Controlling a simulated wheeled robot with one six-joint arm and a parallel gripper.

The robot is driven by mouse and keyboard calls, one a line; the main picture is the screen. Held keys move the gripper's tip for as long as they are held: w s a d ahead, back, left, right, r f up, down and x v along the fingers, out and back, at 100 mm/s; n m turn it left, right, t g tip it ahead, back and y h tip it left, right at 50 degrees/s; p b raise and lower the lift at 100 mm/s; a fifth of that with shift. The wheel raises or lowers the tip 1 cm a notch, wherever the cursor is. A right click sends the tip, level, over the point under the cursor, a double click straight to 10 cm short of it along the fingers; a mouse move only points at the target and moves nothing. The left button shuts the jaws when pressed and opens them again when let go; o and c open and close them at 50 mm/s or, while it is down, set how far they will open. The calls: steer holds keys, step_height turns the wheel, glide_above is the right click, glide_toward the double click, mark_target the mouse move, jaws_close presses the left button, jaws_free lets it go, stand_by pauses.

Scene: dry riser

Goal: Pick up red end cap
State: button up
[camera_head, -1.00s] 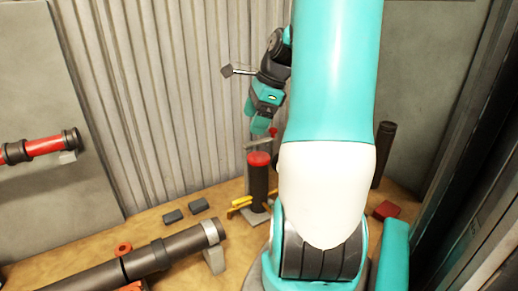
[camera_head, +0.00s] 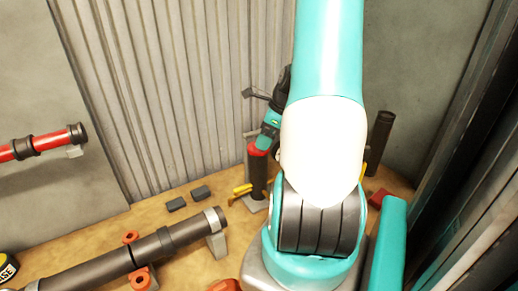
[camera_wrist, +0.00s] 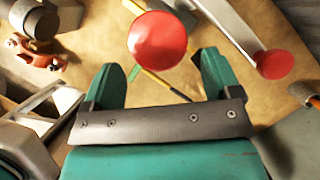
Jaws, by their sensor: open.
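The red end cap (camera_wrist: 157,40) shows in the wrist view as a round red disc just beyond and between my fingertips. In the head view a red top (camera_head: 257,148), which looks like the same cap, sits on an upright black cylinder (camera_head: 257,178). In the head view my gripper is beside the red top, partly hidden by my arm. I cannot tell whether a finger touches the cap.
A second red disc (camera_wrist: 275,64) is at the end of a grey bar in the wrist view. Yellow-handled tools (camera_head: 242,190) lie by the cylinder. A long dark pipe (camera_head: 135,255) rests at lower left.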

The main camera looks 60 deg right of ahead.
mark_target(252, 149)
steer(key=shift+p+x, duration=1)
steer(key=shift+x, duration=1.7)
steer(key=shift+s+a, duration=0.1)
steer(key=shift+s, duration=0.05)
steer(key=c, duration=0.8)
